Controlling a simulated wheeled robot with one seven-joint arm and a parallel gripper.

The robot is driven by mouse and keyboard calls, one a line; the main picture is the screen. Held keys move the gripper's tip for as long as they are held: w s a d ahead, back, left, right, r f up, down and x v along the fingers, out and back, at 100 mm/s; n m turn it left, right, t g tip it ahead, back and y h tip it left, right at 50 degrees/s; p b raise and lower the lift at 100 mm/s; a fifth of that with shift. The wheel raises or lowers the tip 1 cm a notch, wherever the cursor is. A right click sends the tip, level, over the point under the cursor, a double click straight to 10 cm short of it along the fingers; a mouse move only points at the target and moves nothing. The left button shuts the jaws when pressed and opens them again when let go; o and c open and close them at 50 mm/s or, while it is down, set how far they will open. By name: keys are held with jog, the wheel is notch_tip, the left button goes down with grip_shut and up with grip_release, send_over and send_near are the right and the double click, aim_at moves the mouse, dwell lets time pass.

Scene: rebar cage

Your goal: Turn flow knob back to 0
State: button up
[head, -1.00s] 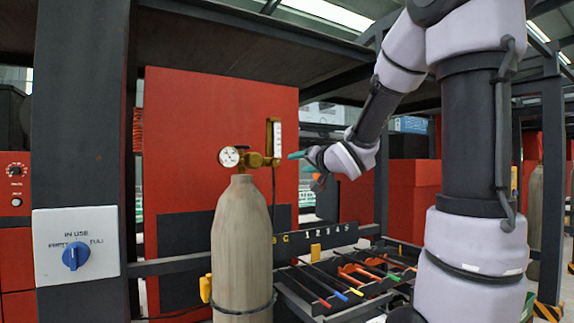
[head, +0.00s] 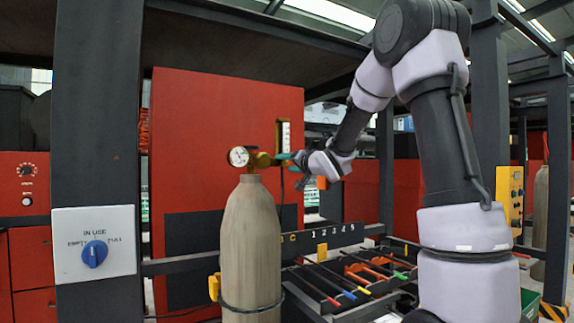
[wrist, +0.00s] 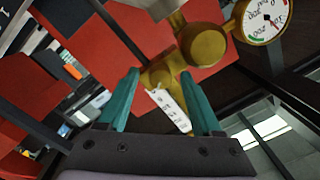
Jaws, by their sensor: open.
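A grey-tan gas cylinder (head: 250,240) stands upright with a brass regulator (head: 262,160) and a round white gauge (head: 239,156) on top. A white flow tube (head: 284,136) rises at the regulator's right. In the wrist view the brass body (wrist: 204,44), gauge (wrist: 266,18) and white flow tube (wrist: 170,108) show. A brass piece (wrist: 158,75) at the tube's end, perhaps the flow knob, lies between my teal fingertips. My gripper (head: 288,160) is open, at the regulator's right side; the wrist view shows the open fingers (wrist: 160,82). I cannot tell whether they touch the brass.
A post (head: 95,120) at left carries a white plate with a blue dial (head: 95,253) marked IN USE. A rack of coloured-handled tools (head: 350,280) stands right of the cylinder. A red panel (head: 210,130) stands behind the regulator.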

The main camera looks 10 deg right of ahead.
grip_shut()
